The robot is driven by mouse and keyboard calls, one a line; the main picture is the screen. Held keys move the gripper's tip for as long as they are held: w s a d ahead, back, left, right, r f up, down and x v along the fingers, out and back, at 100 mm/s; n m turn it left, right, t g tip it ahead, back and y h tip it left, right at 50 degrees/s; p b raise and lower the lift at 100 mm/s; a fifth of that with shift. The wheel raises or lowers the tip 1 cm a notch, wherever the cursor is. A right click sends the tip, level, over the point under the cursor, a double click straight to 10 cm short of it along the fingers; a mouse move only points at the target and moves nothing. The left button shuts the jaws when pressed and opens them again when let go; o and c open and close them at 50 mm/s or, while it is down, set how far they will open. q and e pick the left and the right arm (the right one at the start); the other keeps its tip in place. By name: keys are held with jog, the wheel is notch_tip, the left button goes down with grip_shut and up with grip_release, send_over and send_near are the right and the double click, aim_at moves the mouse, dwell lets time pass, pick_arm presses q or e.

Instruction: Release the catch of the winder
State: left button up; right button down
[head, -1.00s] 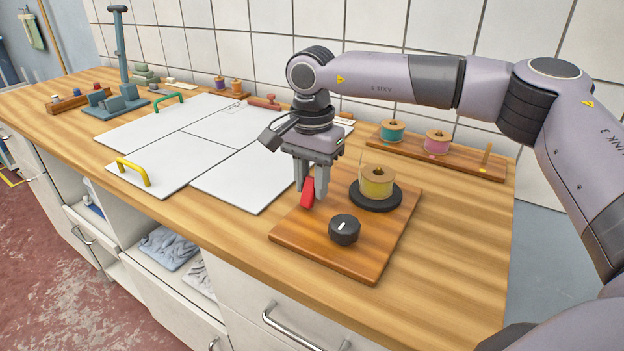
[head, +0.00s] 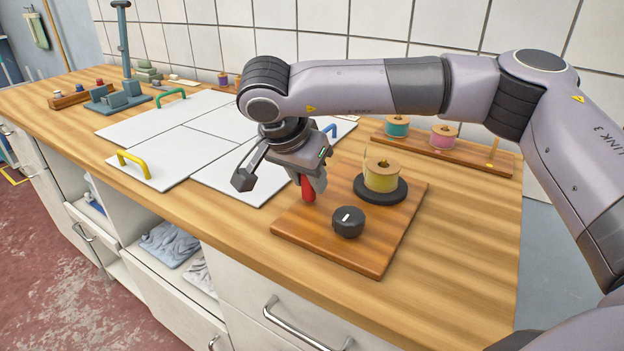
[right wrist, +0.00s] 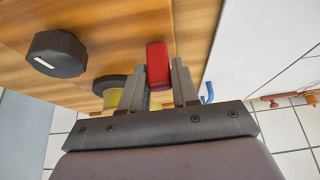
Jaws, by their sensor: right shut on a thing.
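The winder is a brown wooden board (head: 370,246) with a black knob (head: 348,222), a red catch lever (head: 308,188) and a yellow spool (head: 382,175) on a black disc. My right gripper (head: 309,187) is at the red catch lever, on the left of the spool, and shut on it. In the right wrist view the red lever (right wrist: 157,64) stands between the two fingers (right wrist: 158,88). The black knob (right wrist: 56,54) shows at the left there, and the spool is partly hidden behind a finger. My left gripper is in no view.
A rack with a teal spool (head: 397,126) and a pink spool (head: 444,136) stands behind the winder. White panels (head: 190,140) with coloured handles lie to the left. The counter right of the board is clear.

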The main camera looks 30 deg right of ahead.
jog(key=shift+s+a+f+h, duration=0.1)
jog(key=shift+a+f+h, duration=0.05)
jog(key=shift+a+h, duration=0.15)
jog(key=shift+s+a+t+h+b, duration=0.15)
jog(key=shift+a+t+h+b, duration=0.05)
jog(key=shift+t+h+b, duration=0.45)
jog(key=shift+s+a+t+h+b, duration=0.15)
jog(key=shift+a+t+h+b, duration=0.15)
jog(key=shift+t+h+b, duration=0.35)
jog(key=c, duration=0.9)
grip_release()
